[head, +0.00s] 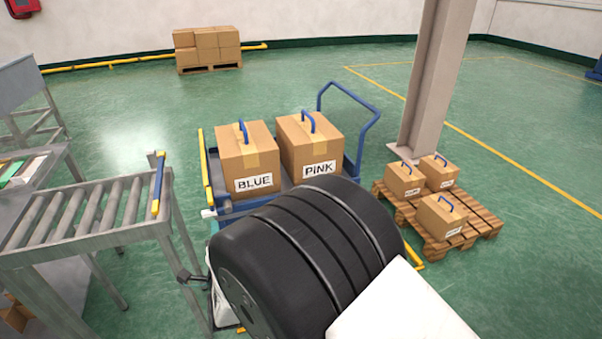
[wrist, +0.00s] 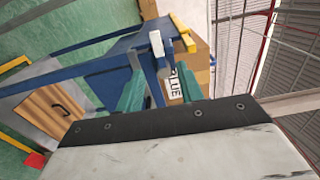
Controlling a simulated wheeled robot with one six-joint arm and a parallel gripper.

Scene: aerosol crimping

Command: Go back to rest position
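My gripper (wrist: 158,78) shows in the wrist view, with two green fingers standing apart beyond a dark bar. It looks open, and I see nothing held between the fingers. Behind the fingers are blue cart parts and the box marked BLUE (wrist: 172,86), partly covered. In the head view my dark arm fills the lower middle and hides most or all of my gripper. The BLUE box (head: 246,160) and the PINK box (head: 312,150) stand upright side by side on the blue cart (head: 240,207), just beyond my arm.
A roller conveyor (head: 90,212) stands at the left. A wooden pallet (head: 484,212) with three smaller boxes lies at the right, near a steel column (head: 432,85). Stacked boxes (head: 207,47) stand by the far wall. The green floor behind the cart is clear.

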